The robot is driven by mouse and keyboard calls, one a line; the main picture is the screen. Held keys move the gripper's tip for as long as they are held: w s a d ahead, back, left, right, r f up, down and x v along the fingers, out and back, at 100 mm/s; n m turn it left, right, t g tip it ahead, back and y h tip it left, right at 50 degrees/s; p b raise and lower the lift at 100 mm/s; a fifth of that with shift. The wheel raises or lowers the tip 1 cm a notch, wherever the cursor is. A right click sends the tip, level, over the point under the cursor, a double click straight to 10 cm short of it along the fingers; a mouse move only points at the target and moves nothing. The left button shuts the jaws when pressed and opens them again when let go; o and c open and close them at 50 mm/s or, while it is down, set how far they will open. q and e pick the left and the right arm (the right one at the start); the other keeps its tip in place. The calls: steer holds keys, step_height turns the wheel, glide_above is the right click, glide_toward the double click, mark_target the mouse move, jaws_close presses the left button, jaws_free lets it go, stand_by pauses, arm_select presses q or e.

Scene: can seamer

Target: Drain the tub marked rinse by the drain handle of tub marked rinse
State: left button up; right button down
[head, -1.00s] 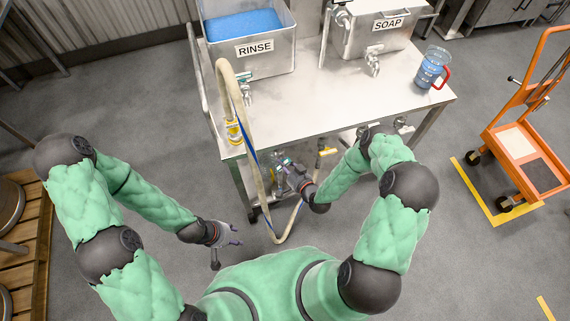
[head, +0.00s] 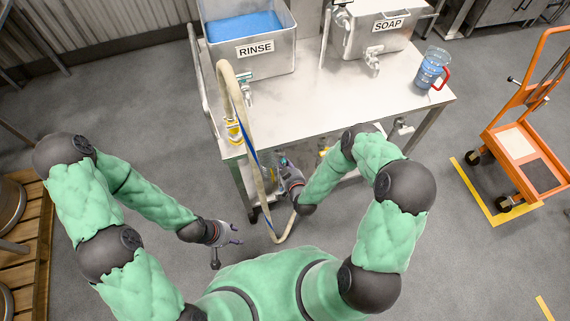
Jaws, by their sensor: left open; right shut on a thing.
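The tub marked rinse (head: 250,62) is a grey metal bin at the back left of the steel table, with blue liquid (head: 243,24) in it. My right gripper (head: 281,163) is below the table's front edge, at the valve fittings under the rinse side. It is shut on what appears to be the drain handle of the tub marked rinse; fingers and wrist hide most of the handle. My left gripper (head: 237,235) is open and empty, low over the floor at the left, apart from the table.
A beige hose (head: 250,150) loops from the table's left end down past my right gripper. The tub marked soap (head: 368,38) and a blue-filled jug with a red handle (head: 432,68) stand on the table (head: 330,100). An orange cart (head: 520,150) is at the right.

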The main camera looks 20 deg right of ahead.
steer(key=shift+n, duration=0.3)
stand_by(0.4)
steer(key=c, duration=1.1)
jaws_free()
steer(key=v, duration=1.2)
steer(key=shift+a, duration=0.2)
